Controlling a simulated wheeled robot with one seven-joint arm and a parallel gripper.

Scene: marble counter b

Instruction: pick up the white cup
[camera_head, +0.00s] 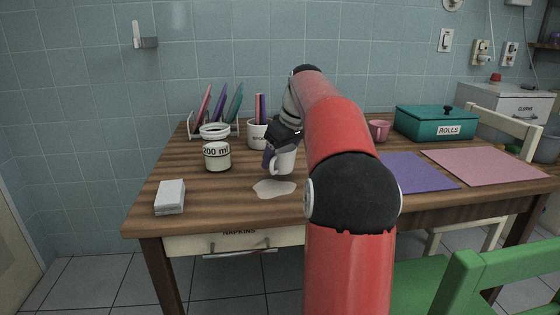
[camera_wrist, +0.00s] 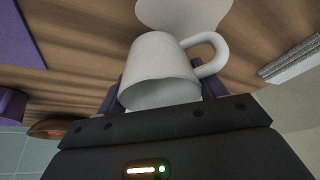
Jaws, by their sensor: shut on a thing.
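The white cup (camera_head: 284,161) is in front of the spoon holder on the wooden table in the head view, with its handle to the left. In the wrist view the white cup (camera_wrist: 158,70) sits between the purple fingers of my gripper (camera_wrist: 160,93), its handle to the right. My gripper (camera_head: 275,155) is shut on the cup from above and behind. A pale spill patch (camera_head: 274,188) lies on the table just in front of the cup. Whether the cup's base touches the table is hard to tell.
A 200 ml jar (camera_head: 217,155) and a white napkin block (camera_head: 170,197) stand to the left. A spoon pot (camera_head: 257,135) is behind. A pink cup (camera_head: 379,130), a teal ROLLS box (camera_head: 436,123), a purple mat (camera_head: 415,174) and a pink mat (camera_head: 487,165) are to the right.

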